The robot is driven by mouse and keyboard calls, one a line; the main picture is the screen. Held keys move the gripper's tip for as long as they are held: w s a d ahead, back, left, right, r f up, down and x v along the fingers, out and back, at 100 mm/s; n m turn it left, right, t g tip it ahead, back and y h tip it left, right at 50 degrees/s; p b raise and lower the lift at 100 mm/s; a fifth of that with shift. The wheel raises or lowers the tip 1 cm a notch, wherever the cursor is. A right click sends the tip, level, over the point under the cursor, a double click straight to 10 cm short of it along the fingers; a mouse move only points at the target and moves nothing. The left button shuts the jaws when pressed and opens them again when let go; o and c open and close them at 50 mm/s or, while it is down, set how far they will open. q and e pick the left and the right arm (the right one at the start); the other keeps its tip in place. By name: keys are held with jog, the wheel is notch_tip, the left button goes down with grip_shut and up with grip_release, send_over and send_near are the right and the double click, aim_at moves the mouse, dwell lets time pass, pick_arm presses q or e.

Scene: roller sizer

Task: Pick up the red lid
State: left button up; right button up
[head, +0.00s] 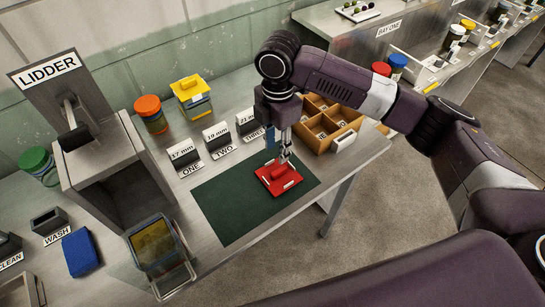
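The red lid (279,181) is a square lid with a raised red grip on top. It is over the dark green mat (232,207) on the metal bench, near the mat's upper right part. My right gripper (284,159) points down at the lid's grip from above, with its fingertips at or just behind the grip. The fingers are small and partly overlap the lid, so I cannot tell whether they are shut on it. My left gripper is not in view.
A wooden compartment box (342,117) stands close to the right of the gripper. Labelled stands ONE, TWO and THREE (247,127) line the mat's far side. A yellow-lidded jar (192,97), an orange-lidded jar (152,117) and the LIDDER machine (112,170) stand left. The mat's left part is clear.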

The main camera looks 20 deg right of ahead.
aim_at(279, 170)
jog(key=shift+s+f, duration=0.15)
jog(key=shift+f, duration=0.1)
jog(key=s+f+p, duration=0.2)
jog(key=f, duration=0.1)
jog(key=shift+s+d, duration=0.1)
jog(key=shift+d, duration=0.05)
jog(key=f, duration=0.1)
jog(key=f+p, duration=0.1)
jog(key=shift+w+f, duration=0.35)
jog(key=shift+f, duration=0.35)
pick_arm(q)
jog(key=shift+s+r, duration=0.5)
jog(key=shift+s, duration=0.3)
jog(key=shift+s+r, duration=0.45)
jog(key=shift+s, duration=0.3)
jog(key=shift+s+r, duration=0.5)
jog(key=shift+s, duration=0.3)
pick_arm(e)
jog(key=shift+r, duration=0.1)
grip_shut()
